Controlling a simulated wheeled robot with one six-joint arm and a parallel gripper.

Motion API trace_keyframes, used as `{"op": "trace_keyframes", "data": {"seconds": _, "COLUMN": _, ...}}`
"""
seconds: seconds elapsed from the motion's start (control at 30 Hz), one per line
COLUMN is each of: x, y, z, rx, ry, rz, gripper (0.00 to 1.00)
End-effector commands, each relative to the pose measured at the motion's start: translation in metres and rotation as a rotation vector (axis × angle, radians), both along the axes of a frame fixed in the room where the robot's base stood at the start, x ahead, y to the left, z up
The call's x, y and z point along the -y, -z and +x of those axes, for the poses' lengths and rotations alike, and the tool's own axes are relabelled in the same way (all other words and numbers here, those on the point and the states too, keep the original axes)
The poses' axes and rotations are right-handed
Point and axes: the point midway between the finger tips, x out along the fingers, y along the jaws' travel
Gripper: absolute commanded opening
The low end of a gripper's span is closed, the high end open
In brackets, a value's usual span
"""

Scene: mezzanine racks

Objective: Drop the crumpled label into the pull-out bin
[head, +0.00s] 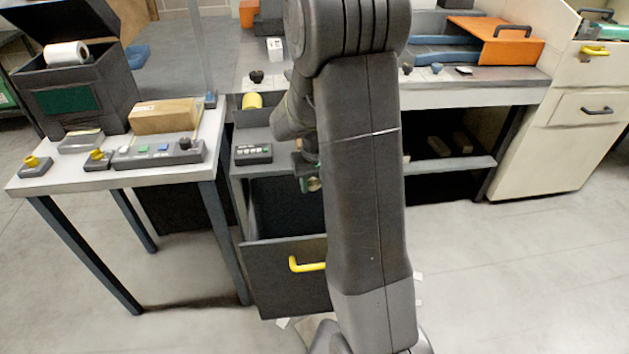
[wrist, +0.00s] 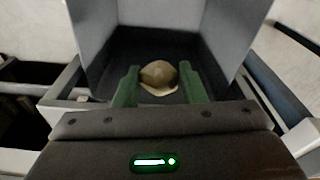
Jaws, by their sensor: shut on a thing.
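The crumpled label (wrist: 158,76) is a small tan wad between the two green fingers of my gripper (wrist: 158,84) in the wrist view. The fingers are shut on it. The pull-out bin (head: 275,275) is a dark drawer with a yellow handle, pulled out below the counter in the head view. Its grey walls (wrist: 103,35) surround the label in the wrist view, with the dark inside behind it. In the head view my gripper (head: 309,178) is over the bin's opening, partly hidden by my arm. The right part of the bin is hidden too.
A table (head: 200,170) at left carries a cardboard box (head: 163,116), a button panel (head: 158,153) and a label printer (head: 75,95). A keypad (head: 253,154) sits on the shelf above the bin. White scraps (head: 283,323) lie on the floor. The floor at right is clear.

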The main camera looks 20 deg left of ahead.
Motion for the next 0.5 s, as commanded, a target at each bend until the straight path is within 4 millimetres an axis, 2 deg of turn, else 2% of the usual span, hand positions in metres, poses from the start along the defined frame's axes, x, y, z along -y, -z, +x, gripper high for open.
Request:
{"op": "trace_keyframes", "data": {"seconds": 0.03, "x": 0.000, "y": 0.010, "z": 0.000, "rx": -0.001, "ry": 0.001, "rz": -0.001, "gripper": 0.16}}
{"op": "trace_keyframes", "data": {"seconds": 0.3, "x": 0.001, "y": 0.041, "z": 0.000, "rx": -0.001, "ry": 0.001, "rz": -0.001, "gripper": 0.16}}
{"op": "trace_keyframes", "data": {"seconds": 0.5, "x": 0.000, "y": 0.047, "z": 0.000, "rx": 0.000, "ry": 0.001, "rz": 0.000, "gripper": 0.16}}
